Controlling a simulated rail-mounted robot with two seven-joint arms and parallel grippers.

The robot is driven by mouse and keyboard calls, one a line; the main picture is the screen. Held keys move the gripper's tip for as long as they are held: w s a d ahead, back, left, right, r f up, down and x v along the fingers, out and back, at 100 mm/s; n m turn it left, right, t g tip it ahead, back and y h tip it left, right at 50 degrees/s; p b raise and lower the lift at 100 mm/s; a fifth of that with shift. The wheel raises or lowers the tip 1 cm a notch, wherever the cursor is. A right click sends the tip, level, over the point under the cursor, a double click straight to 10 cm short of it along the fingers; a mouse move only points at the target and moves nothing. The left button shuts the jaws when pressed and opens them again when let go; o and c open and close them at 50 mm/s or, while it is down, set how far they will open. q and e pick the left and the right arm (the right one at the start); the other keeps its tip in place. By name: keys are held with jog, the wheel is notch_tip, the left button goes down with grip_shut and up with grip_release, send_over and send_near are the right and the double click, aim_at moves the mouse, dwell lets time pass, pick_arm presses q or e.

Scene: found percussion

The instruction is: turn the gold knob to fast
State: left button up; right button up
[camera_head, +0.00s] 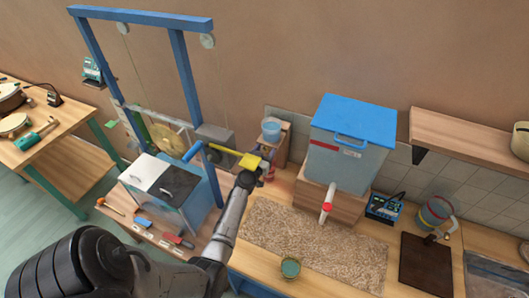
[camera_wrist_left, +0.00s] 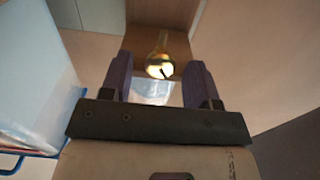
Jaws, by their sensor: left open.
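In the left wrist view a shiny gold knob (camera_wrist_left: 158,66) with a dark pointer-like mark shows between the two fingers of my left gripper (camera_wrist_left: 159,62). The fingers stand apart, one on each side of it in the picture, and I see no contact. A brown wooden surface lies behind it. In the head view my left gripper (camera_head: 264,168) is by the small wooden stand (camera_head: 281,155) with a blue cup on top. The knob is not clearly visible there, and I cannot read any speed marking. My right gripper is not in view.
A blue-lidded water tank (camera_head: 350,140) with a red-tipped spout stands to the right. A blue frame (camera_head: 186,85) rises at the left.

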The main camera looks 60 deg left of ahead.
pick_arm(q)
jog(key=shift+c, duration=0.4)
jog(key=c, duration=0.8)
